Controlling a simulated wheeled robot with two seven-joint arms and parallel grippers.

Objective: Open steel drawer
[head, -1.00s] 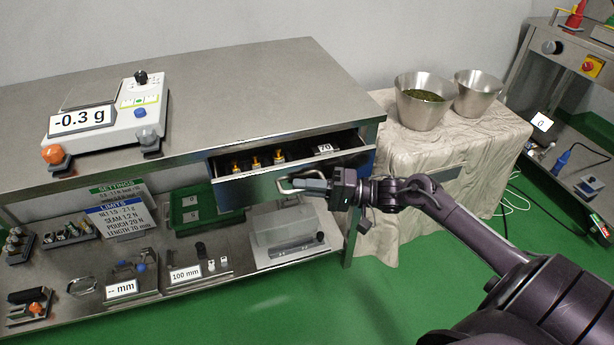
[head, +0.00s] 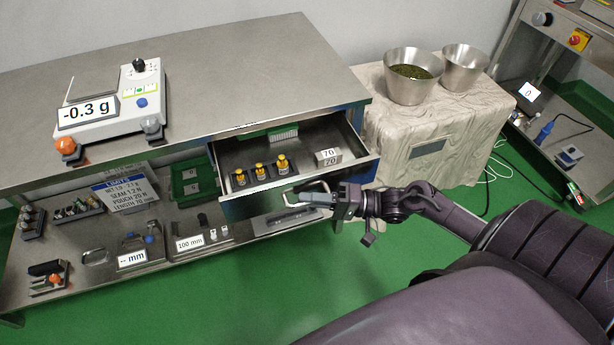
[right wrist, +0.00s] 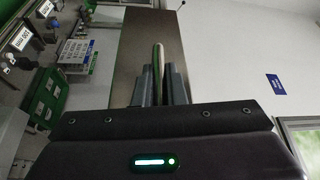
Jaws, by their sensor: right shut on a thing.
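The steel drawer (head: 233,208) is under the right end of the steel bench and stands well open, with its inside in view. Its bar handle (head: 291,193) is on the front face. My right gripper (head: 312,198) is shut on the handle, coming from the right. In the right wrist view the handle bar (right wrist: 158,62) runs between the two fingers (right wrist: 159,88). Inside the drawer are several small brass-topped pieces (head: 260,172), a block marked 70 (head: 328,157) and a green-and-white item (head: 283,133) at the back. My left gripper is not in view.
The bench top (head: 250,75) holds a scale (head: 115,105) reading -0.3 g. A lower shelf (head: 100,285) carries gauges and small parts. Right of the drawer, a cloth-covered stand (head: 450,130) bears two steel bowls (head: 412,85). Green floor (head: 260,290) in front is free.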

